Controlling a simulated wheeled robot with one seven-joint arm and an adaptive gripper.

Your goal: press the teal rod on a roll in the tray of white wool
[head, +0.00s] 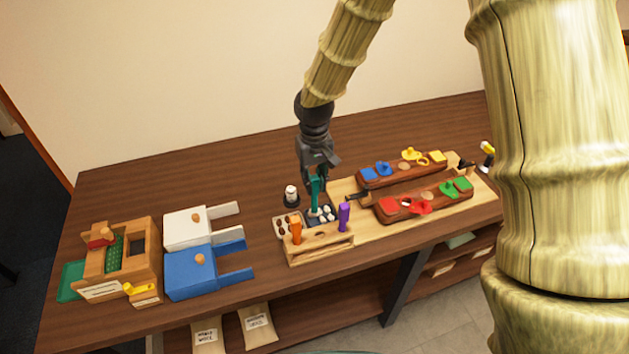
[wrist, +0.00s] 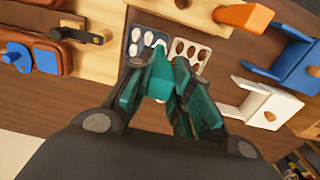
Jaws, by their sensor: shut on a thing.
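My gripper (head: 317,172) is shut on the teal rod (head: 315,195), which hangs roughly upright over the tray of white wool (head: 333,222). The rod's lower end is at the white rolls; I cannot tell whether it touches one. In the wrist view the teal rod (wrist: 160,76) sits between the fingers of my gripper (wrist: 158,88). The dark tray of white wool (wrist: 136,59) shows just beyond it, with several white rolls, and the rod and fingers hide its near part.
A pale tray of brown rolls (head: 279,218) adjoins on the left. A wooden rack (head: 320,250) with an orange rod (head: 296,229) and a purple rod (head: 344,216) stands in front.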

